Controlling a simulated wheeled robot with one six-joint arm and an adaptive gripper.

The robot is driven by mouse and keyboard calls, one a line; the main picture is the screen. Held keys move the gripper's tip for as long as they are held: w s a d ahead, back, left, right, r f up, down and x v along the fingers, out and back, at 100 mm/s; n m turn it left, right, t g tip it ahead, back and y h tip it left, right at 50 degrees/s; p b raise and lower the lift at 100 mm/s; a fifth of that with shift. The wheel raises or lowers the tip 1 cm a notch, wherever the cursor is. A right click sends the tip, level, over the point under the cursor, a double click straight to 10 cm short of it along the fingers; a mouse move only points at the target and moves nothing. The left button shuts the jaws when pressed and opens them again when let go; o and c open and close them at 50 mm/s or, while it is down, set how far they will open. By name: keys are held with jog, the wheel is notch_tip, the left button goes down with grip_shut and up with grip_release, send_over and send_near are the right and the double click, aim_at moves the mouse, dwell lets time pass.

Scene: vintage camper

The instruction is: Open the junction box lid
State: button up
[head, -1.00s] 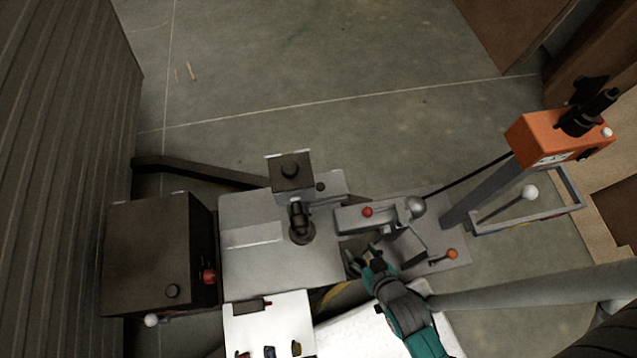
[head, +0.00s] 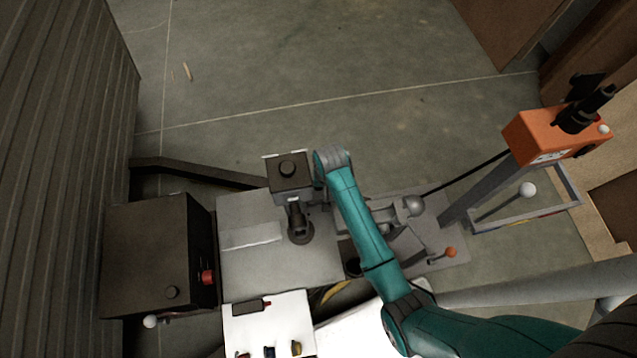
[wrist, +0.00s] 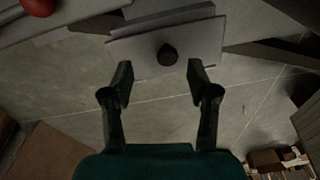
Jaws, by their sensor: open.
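In the wrist view my gripper (wrist: 159,76) is open and empty. A grey panel (wrist: 205,40) with a dark knob (wrist: 167,55) shows ahead, the knob lined up between the fingertips and apart from them. The lid looks shut.
A large dark box (head: 150,250) with a red knob stands left. A silver ball (head: 413,206) and an orange-headed stand (head: 550,135) are right. A white panel (head: 270,325) lies in front.

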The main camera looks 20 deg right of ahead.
jog(key=w+r+g, duration=0.2)
jog(key=w+r, duration=0.1)
jog(key=w, duration=0.1)
notch_tip(320, 180, down, 10)
jog(key=shift+w+f, duration=0.1)
dwell(0.5)
grip_shut()
